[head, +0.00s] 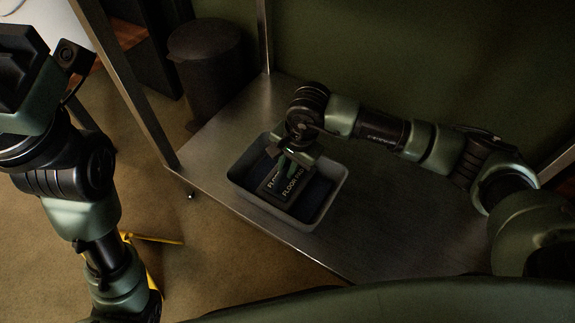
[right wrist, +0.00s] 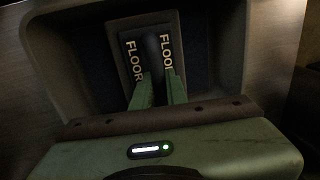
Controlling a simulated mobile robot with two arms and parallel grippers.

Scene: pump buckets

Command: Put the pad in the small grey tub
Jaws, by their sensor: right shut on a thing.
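The small grey tub (head: 336,200) stands on the metal shelf. The dark pad (head: 290,187), with "FLOOR PAD" lettering, is within the tub's rim, over its dark blue inside. In the right wrist view the pad (right wrist: 133,70) shows lettering on both sides of a middle strip. My right gripper (head: 291,158) reaches down into the tub, its green fingers (right wrist: 160,90) shut on the pad's middle. I cannot tell whether the pad touches the tub's floor. My left gripper (head: 22,62) is at the upper left picture edge, away from the tub; its fingers are not visible.
The metal shelf (head: 385,235) is bare to the right of the tub. A metal post (head: 128,85) rises at its left corner and another (head: 263,35) behind. A dark bin (head: 208,70) stands behind. Something yellow (head: 150,239) shows on the floor behind my left arm.

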